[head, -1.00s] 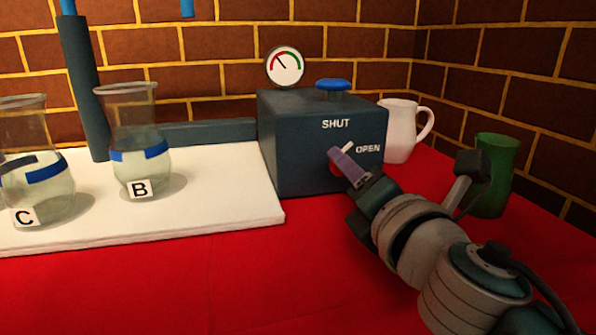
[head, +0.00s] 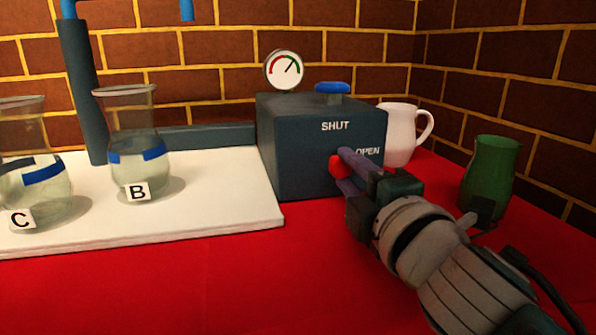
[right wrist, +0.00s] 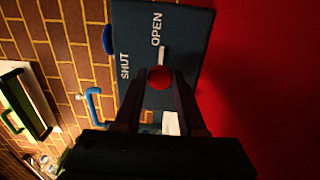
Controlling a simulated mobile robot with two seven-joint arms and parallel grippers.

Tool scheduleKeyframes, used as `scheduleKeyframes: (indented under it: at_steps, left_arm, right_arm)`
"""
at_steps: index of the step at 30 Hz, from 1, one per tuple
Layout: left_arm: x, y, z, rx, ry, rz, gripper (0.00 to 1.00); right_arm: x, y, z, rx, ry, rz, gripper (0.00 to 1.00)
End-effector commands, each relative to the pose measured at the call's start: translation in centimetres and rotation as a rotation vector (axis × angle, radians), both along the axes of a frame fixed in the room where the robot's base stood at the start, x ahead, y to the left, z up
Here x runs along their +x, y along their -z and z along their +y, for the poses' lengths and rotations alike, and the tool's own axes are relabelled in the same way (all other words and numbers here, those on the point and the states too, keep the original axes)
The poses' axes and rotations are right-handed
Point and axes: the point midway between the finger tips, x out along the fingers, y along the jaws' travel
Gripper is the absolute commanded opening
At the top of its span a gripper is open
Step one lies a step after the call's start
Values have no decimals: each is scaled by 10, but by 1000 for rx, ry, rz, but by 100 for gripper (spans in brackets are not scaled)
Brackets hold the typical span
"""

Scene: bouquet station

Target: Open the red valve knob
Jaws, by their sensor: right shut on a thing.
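The red valve knob (head: 337,166) is on the front of a dark blue-grey box (head: 300,150) marked SHUT and OPEN. My right gripper (head: 348,163) is shut on the knob, with one finger on each side, and its jaws are rolled over. In the right wrist view the knob (right wrist: 159,77) shows between the fingertips, and its white pointer (right wrist: 162,55) points at the OPEN label (right wrist: 157,28). In the head view the fingers hide the pointer. The round gauge (head: 284,70) on the box has its needle toward the green side. My left gripper is not in view.
A blue knob (head: 332,88) tops the box. A white jug (head: 399,140) and a green vase (head: 489,170) stand to the right. Glass flasks B (head: 130,165) and C (head: 40,195) stand on a white board (head: 220,215) at left. The red table front is clear.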

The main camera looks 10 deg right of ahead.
Motion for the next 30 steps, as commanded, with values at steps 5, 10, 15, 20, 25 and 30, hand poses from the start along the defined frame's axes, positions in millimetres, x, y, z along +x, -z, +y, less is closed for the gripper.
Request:
scheduleKeyframes:
  at_steps: [5,10,15,20,25,30]
  left_arm:
    - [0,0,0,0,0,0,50]
    - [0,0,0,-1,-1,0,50]
    - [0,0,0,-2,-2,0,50]
    - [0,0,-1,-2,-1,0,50]
    - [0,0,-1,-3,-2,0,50]
    - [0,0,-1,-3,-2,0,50]
  right_arm:
    - [0,0,0,24,0,1,0]
    - [0,0,0,27,0,1,0]
    - [0,0,0,27,0,1,0]
    - [0,0,0,26,0,1,53]
    - [0,0,0,24,0,1,69]
    - [0,0,0,24,0,1,69]
